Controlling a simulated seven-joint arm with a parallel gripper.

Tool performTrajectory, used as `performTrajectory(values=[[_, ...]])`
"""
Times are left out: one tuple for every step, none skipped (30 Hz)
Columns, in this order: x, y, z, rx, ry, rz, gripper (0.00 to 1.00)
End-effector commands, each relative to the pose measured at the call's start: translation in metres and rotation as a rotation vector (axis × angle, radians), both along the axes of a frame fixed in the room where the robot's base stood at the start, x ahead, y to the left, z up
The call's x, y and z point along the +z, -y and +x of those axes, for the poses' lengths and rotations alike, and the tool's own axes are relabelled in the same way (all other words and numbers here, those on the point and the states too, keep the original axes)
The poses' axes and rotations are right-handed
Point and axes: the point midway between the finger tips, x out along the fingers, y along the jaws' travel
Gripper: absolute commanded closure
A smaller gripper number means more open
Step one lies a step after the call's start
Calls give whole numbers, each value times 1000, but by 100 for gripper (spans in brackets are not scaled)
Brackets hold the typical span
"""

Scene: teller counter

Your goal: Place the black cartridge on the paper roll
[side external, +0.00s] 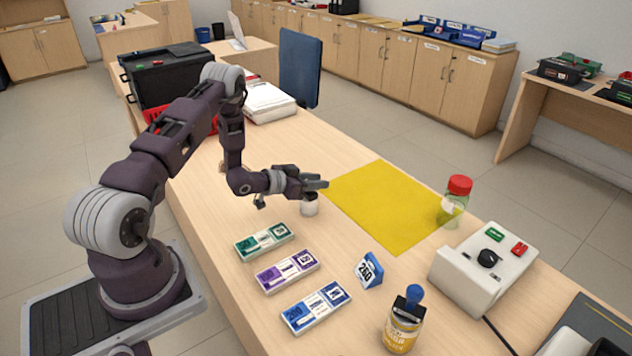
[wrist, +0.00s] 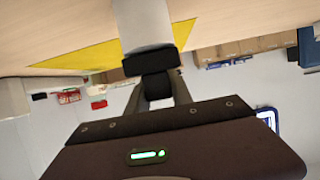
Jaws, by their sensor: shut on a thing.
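The white paper roll (side external: 309,207) stands upright on the counter by the near left corner of the yellow mat (side external: 385,205). My gripper (side external: 318,184) is low, right above the roll, pointing right. In the wrist view, which is upside down, the black cartridge (wrist: 150,64) sits between my gripper's fingers, which are shut on it. The cartridge lines up with the end of the white roll (wrist: 142,25) there. It looks against the roll's top, but I cannot tell whether it rests on it. In the side view my fingers mostly hide the cartridge.
Green (side external: 264,240), purple (side external: 287,270) and blue (side external: 315,306) note bundles lie in front of the roll. The yellow mat is clear.

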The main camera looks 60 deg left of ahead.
Motion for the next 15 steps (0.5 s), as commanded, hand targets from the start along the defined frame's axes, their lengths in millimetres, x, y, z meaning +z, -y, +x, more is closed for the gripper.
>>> performTrajectory(values=[[-1, 0, 0, 0, 0, 0, 100], [-2, 0, 0, 0, 0, 0, 100], [-3, 0, 0, 0, 0, -1, 100], [-3, 0, 0, 0, -1, 0, 69], [-3, 0, 0, 0, 0, 0, 64], [-3, 0, 0, 0, 0, 0, 56], [-3, 0, 0, 0, 0, 0, 52], [-3, 0, 0, 0, 0, 0, 52], [-3, 0, 0, 0, 0, 0, 52], [-3, 0, 0, 0, 0, 0, 52], [-3, 0, 0, 0, 0, 0, 52], [-3, 0, 0, 0, 0, 0, 52], [-3, 0, 0, 0, 0, 0, 52], [-3, 0, 0, 0, 0, 0, 52], [-2, 0, 0, 0, 0, 0, 52]])
